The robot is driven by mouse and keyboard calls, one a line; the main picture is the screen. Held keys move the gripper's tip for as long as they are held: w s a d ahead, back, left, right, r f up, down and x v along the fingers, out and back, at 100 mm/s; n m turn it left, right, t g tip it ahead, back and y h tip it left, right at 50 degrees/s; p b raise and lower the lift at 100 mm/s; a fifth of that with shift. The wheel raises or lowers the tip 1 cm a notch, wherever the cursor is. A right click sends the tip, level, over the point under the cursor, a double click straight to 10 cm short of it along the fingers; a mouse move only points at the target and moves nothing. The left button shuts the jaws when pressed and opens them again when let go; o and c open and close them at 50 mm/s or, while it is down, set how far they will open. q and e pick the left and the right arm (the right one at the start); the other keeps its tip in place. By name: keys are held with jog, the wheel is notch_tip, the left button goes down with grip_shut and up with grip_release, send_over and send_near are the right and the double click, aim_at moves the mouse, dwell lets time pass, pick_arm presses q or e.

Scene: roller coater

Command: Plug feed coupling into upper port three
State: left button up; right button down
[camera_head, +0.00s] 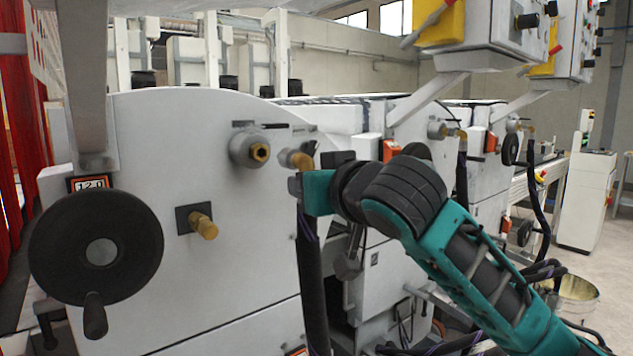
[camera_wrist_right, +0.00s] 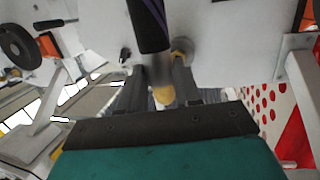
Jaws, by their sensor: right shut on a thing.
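My right gripper (camera_head: 302,184) comes in from the right in the head view and is shut on the feed coupling, a brass elbow (camera_head: 297,159) on a black hose (camera_head: 311,285). The hose hangs down from the gripper. In the wrist view the brass end (camera_wrist_right: 163,95) and the dark hose (camera_wrist_right: 148,25) show at the gripper fingers (camera_wrist_right: 160,78). Port numbers cannot be read. My left gripper is out of view.
A black handwheel (camera_head: 97,250) and a lower brass fitting (camera_head: 203,226) stick out from the panel. Control boxes (camera_head: 487,35) hang at the upper right. More hoses (camera_head: 461,172) hang from machine units farther back. Open floor lies at the right.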

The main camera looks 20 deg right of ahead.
jog(key=w, duration=0.1)
jog(key=w+a+p, duration=0.1)
jog(key=shift+w+r, duration=0.1)
jog(key=shift+w, duration=0.2)
jog(key=shift+w+a, duration=0.25)
jog(key=shift+w, duration=0.3)
jog(key=shift+w+a, duration=0.25)
jog(key=shift+w, duration=0.25)
jog(key=shift+w+a, duration=0.25)
jog(key=shift+w, duration=0.35)
jog(key=shift+w+a, duration=0.25)
jog(key=shift+w, duration=0.35)
dwell(0.7)
jog(key=c, duration=0.7)
grip_release()
jog(key=shift+f, duration=0.2)
jog(key=b+v, duration=0.1)
jog(key=v, duration=1.2)
